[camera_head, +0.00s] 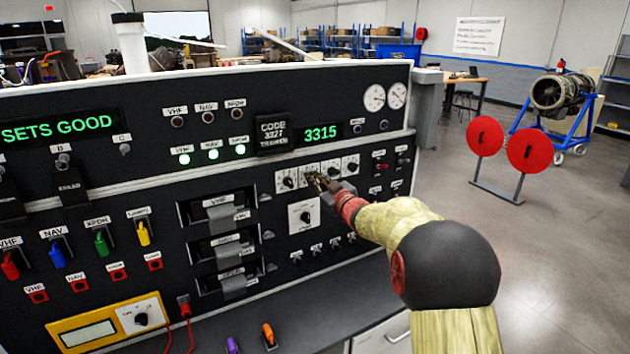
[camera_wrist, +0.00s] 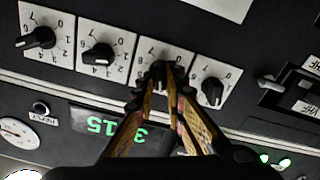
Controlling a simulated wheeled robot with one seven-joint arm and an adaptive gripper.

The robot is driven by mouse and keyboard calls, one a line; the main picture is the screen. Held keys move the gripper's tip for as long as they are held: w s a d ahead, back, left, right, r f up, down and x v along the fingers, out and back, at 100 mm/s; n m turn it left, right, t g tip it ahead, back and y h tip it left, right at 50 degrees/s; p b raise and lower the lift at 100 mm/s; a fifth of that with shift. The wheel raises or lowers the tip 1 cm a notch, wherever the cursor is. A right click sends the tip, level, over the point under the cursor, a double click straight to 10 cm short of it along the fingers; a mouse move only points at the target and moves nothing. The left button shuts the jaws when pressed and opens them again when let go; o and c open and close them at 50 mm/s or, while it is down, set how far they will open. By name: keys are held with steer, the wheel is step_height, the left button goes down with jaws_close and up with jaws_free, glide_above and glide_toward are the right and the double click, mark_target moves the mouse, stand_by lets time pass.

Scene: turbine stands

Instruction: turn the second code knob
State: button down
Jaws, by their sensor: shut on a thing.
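A row of code knobs on white dial plates sits on the black panel. The second code knob (camera_wrist: 158,69), counted from the left in the head view, is between my fingertips. My gripper (camera_head: 319,184) is shut on it, and in the wrist view the fingers (camera_wrist: 163,82) partly cover it. In the head view its white plate (camera_head: 309,170) shows, with the knob mostly hidden. The first knob (camera_head: 288,182), third knob (camera_wrist: 98,54) and fourth knob (camera_wrist: 38,38) are free of my gripper. The green code display (camera_head: 320,132) reads 3315.
A placard (camera_head: 274,132) beside the display reads CODE 3327. A larger dial (camera_head: 305,216) lies just below the knobs. Open floor lies right of the console.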

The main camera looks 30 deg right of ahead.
steer(key=c, duration=1.8)
jaws_free()
steer(key=shift+c, duration=0.2)
steer(key=s, duration=1.2)
steer(key=shift+d, duration=0.2)
